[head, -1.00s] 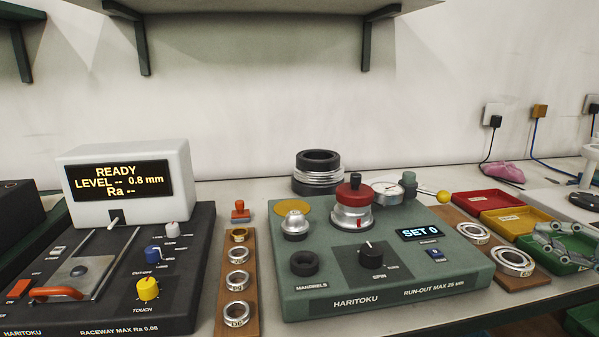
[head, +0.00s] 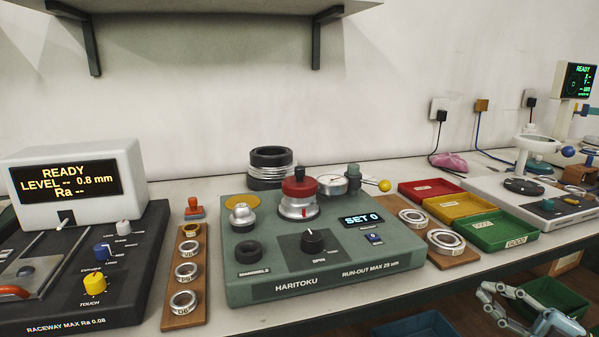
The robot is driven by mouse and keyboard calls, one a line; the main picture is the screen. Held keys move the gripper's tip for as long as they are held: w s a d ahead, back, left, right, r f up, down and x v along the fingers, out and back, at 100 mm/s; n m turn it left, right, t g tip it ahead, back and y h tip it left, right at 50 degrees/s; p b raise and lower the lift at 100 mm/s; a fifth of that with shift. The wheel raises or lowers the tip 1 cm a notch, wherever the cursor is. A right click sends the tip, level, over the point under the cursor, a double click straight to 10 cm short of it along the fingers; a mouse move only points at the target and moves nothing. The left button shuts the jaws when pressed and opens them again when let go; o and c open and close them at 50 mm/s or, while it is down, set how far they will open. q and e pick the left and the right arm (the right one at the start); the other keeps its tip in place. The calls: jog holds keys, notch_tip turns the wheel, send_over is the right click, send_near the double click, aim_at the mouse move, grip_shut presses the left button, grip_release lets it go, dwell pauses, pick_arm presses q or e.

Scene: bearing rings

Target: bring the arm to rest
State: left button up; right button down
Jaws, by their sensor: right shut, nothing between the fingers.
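My right gripper (head: 497,303) is at the lower right of the head view, in front of the bench edge and lower than the bench top. Its fingers point left and are shut with nothing between them. It is apart from the trays and the rings. My left gripper is not in view.
The green run-out tester (head: 290,288) stands mid-bench, with a wooden ring board (head: 185,316) to its left and another (head: 459,261) to its right. Red (head: 428,188), yellow (head: 458,206) and green (head: 500,232) trays lie further right. A green bin (head: 553,296) and a blue bin (head: 420,325) are below the bench.

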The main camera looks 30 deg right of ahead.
jog(key=s+d+f+m+g+h, duration=0.3)
jog(key=d+f+m+h, duration=0.1)
jog(key=f, duration=0.5)
jog(key=s+d+f+m+g+h, duration=0.2)
jog(key=d+f+m+g+h, duration=0.15)
jog(key=f, duration=0.55)
jog(key=s+d+f+m+g+h, duration=0.2)
jog(key=s+d+f+g, duration=0.2)
jog(key=s, duration=0.3)
jog(key=s+d+f+m+g+h, duration=0.1)
jog(key=s+d+f+m+g, duration=0.2)
jog(key=s, duration=0.4)
jog(key=s+d+f+m+g+h, duration=0.1)
jog(key=s+d+f+g+h, duration=0.1)
jog(key=s+d+f+g, duration=0.45)
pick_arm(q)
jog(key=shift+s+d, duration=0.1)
pick_arm(e)
jog(key=s+a+f+y, duration=0.1)
jog(key=a+f+y, duration=0.1)
jog(key=a, duration=1.1)
jog(key=s+a+f+m+t+y, duration=0.1)
jog(key=a+f, duration=0.3)
jog(key=a, duration=1)
jog(key=s+a+f+m+y, duration=0.1)
jog(key=s+a+f+y, duration=0.1)
jog(key=a, duration=1.1)
jog(key=shift+s+a+f+y, duration=0.15)
jog(key=shift+s+f+y, duration=0.25)
jog(key=shift+f, duration=0.4)
